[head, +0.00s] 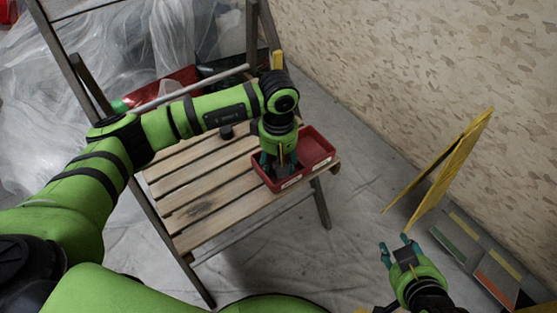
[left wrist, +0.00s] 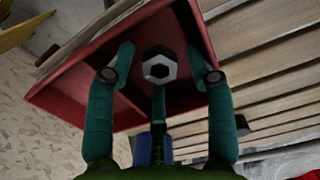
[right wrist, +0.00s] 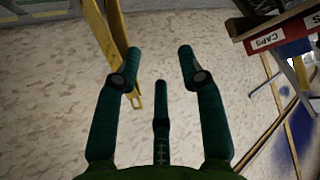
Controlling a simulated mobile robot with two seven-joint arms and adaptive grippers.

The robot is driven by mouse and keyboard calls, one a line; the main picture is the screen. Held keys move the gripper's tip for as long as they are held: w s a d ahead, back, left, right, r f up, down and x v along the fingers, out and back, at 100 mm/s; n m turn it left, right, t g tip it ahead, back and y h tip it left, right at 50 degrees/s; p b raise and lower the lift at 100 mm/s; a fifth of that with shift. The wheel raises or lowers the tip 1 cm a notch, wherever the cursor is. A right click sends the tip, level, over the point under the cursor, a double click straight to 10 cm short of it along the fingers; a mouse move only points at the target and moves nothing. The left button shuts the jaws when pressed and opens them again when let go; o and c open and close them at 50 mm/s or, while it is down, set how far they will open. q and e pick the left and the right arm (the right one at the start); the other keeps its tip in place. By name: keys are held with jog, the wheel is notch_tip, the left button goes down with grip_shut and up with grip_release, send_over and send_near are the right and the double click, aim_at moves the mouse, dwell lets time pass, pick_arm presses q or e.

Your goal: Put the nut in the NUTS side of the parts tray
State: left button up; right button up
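The red parts tray (head: 319,148) sits on the wooden chair seat. My left gripper (head: 279,166) points down over the tray's left part in the head view and hides much of its inside. In the left wrist view, the silver hex nut (left wrist: 159,67) shows between the spread fingers of my left gripper (left wrist: 161,62), against the red tray (left wrist: 70,92). Gaps show between nut and fingers. My right gripper (head: 396,247) is open and empty, away from the chair.
A small dark piece (head: 227,132) lies on the slatted seat (head: 200,205), left of the tray. A yellow folding sign (head: 446,172) stands at the right by the wall, with coloured panels (head: 480,262) on the floor. Plastic sheeting (head: 40,105) covers the floor at left.

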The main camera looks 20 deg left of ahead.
pick_arm(q)
notch_tip(320, 180, up, 12)
jog(key=p, duration=0.2)
jog(key=shift+r+p, duration=0.15)
jog(key=shift+p, duration=0.15)
pick_arm(e)
jog(key=s+d+f+g+h, duration=0.1)
jog(key=s+d+f+g, duration=0.2)
jog(key=s+f+g, duration=0.3)
jog(key=shift+s+d+f+m, duration=0.3)
jog(key=shift+s+f, duration=0.2)
jog(key=shift+s, duration=0.95)
